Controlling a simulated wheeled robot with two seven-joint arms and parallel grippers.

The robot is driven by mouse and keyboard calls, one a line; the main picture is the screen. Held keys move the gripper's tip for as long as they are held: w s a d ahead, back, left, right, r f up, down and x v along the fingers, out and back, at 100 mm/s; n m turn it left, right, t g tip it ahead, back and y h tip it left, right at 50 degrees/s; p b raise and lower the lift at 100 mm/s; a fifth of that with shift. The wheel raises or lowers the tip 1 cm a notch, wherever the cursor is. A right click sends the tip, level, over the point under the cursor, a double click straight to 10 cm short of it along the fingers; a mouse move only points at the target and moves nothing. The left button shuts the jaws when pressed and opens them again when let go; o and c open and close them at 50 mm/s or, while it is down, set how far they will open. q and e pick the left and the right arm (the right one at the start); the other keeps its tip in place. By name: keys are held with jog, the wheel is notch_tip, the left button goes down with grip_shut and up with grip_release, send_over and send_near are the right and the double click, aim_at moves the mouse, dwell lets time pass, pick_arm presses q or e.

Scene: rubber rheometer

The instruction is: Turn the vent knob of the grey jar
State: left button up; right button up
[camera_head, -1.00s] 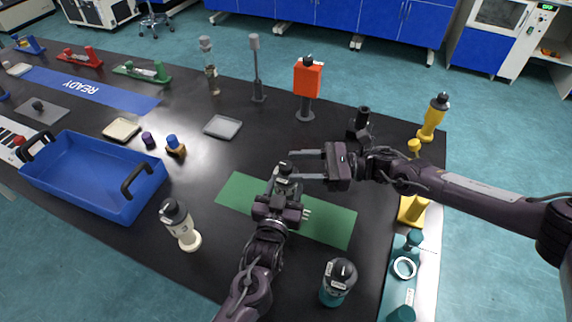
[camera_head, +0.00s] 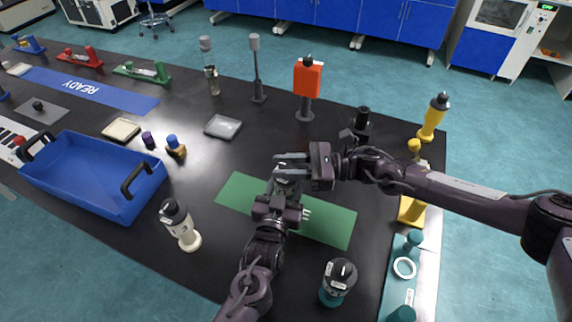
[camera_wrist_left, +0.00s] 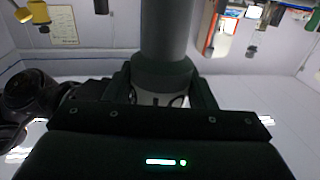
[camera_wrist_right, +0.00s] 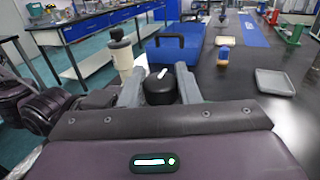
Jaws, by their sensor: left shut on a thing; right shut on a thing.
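The grey jar (camera_wrist_left: 163,40) stands on the green mat (camera_head: 328,222), mostly hidden in the head view by my grippers. My left gripper (camera_head: 283,192) is shut on the jar's body from the near side; in the left wrist view the grey cylinder fills the space between the fingers. My right gripper (camera_head: 292,168) reaches in from the right at the jar's top. In the right wrist view its fingers are shut on the black vent knob (camera_wrist_right: 160,87), which has a white mark on top.
A white bottle with a black top (camera_head: 180,225) stands left of the mat, by the blue tray (camera_head: 75,205). A teal jar (camera_head: 338,282) stands near the front edge. A red box on a stand (camera_head: 307,77) and a grey dish (camera_head: 222,127) are behind.

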aim_at(286, 164)
jog(key=shift+n+g, duration=0.3)
jog(key=shift+g, duration=0.2)
jog(key=n+g+h, duration=0.1)
jog(key=n+g, duration=0.2)
jog(key=g, duration=0.1)
jog(key=shift+a+g, duration=0.15)
jog(key=shift+g, duration=0.25)
jog(key=shift+w+n+g+h, duration=0.1)
jog(key=shift+n+g+h, duration=0.9)
jog(key=shift+n+g, duration=0.85)
jog(key=shift+g+h, duration=0.4)
jog(key=shift+g, duration=0.35)
jog(key=o, duration=0.9)
jog(key=shift+o, duration=0.2)
notch_tip(286, 164, up, 10)
jog(key=shift+f, duration=0.1)
